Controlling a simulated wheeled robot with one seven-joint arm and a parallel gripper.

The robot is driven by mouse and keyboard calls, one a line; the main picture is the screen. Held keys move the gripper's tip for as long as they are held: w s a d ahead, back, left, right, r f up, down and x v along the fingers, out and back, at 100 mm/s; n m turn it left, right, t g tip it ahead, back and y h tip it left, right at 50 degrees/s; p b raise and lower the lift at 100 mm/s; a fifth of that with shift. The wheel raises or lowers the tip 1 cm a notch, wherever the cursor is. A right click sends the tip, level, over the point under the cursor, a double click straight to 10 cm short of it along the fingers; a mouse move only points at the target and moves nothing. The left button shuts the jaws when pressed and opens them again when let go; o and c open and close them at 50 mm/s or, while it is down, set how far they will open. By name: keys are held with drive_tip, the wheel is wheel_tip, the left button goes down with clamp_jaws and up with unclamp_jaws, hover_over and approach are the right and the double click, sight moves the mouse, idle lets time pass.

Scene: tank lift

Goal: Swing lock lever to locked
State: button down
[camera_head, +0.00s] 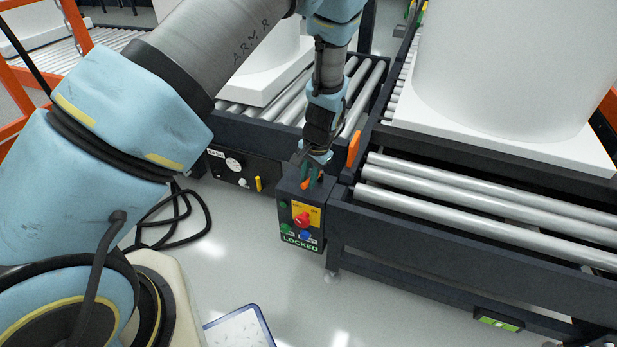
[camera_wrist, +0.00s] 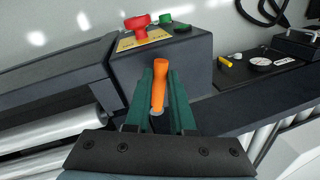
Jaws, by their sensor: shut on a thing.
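The orange lock lever (camera_wrist: 159,84) rises from the top of a dark control box (camera_wrist: 195,55), with its foot on a round pale pivot. My gripper (camera_wrist: 162,78) has its green fingers on both sides of the lever and is shut on it. In the head view my gripper (camera_head: 312,176) reaches down to the box (camera_head: 291,193); only a small orange part of the lever (camera_head: 305,184) shows beside the fingers. The box front carries a green sign (camera_head: 301,243) reading LOCKED. The lever's full angle is hard to read.
The box has a red knob (camera_head: 302,219) on a yellow plate, plus green and blue buttons. An orange upright piece (camera_head: 353,151) stands beside it. Roller conveyors (camera_head: 480,208) with large white tanks (camera_head: 505,70) flank the box. A black cable (camera_head: 178,222) lies on the floor at left.

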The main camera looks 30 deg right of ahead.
sight(314, 195)
drive_tip(key=c, duration=0.8)
unclamp_jaws()
drive_tip(key=shift+o, duration=0.2)
drive_tip(key=shift+r, duration=0.15)
wheel_tip(314, 195, up, 10)
drive_tip(key=s, duration=0.2)
drive_tip(key=shift+d+r+p, duration=0.15)
drive_tip(key=shift+d+p, duration=0.25)
drive_tip(key=shift+p, duration=0.05)
